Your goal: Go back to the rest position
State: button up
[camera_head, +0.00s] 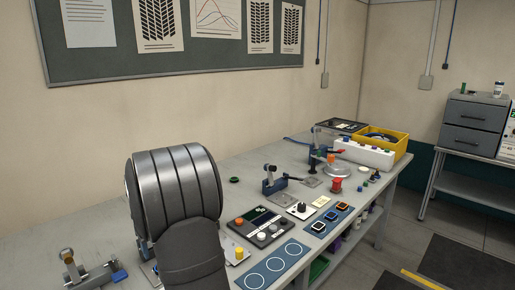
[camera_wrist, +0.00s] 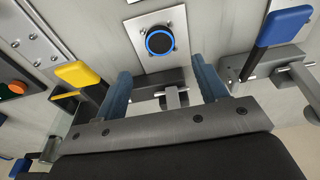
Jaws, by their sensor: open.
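My gripper (camera_wrist: 161,74) shows in the wrist view with its two blue fingers spread apart. A metal clamp piece with a dark bar (camera_wrist: 172,82) lies in view between and behind the fingers; I cannot tell whether they touch it. No object is visibly held. Toggle clamps stand on the bench, one at front left (camera_head: 88,270) and one near the middle (camera_head: 270,180).
The wrist view shows a yellow handle (camera_wrist: 80,74) at left, a blue handle (camera_wrist: 284,25) at right and a blue-ringed round knob (camera_wrist: 160,41) above. The bench (camera_head: 222,172) also carries a control box (camera_head: 262,227), a blue mat (camera_head: 251,277) and a yellow bin (camera_head: 398,147).

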jog(key=f, duration=0.5)
jog(key=a+f, duration=0.1)
jog(key=f, duration=0.2)
jog(key=shift+w+f, duration=0.3)
jog(key=shift+w, duration=0.1)
notch_tip(320, 180, up, 10)
jog(key=s+a+f, duration=0.1)
jog(key=s+a, duration=0.4)
jog(key=s+a+f, duration=0.1)
jog(key=s+a, duration=0.4)
jog(key=s, duration=0.1)
jog(key=s+a+f, duration=0.2)
jog(key=s+a, duration=0.3)
jog(key=a, duration=0.1)
jog(key=shift+s+a+f, duration=0.1)
jog(key=shift+s, duration=0.15)
notch_tip(320, 180, down, 4)
jog(key=shift+w+r, duration=0.1)
jog(key=shift+r, duration=0.05)
jog(key=shift+f, duration=0.6)
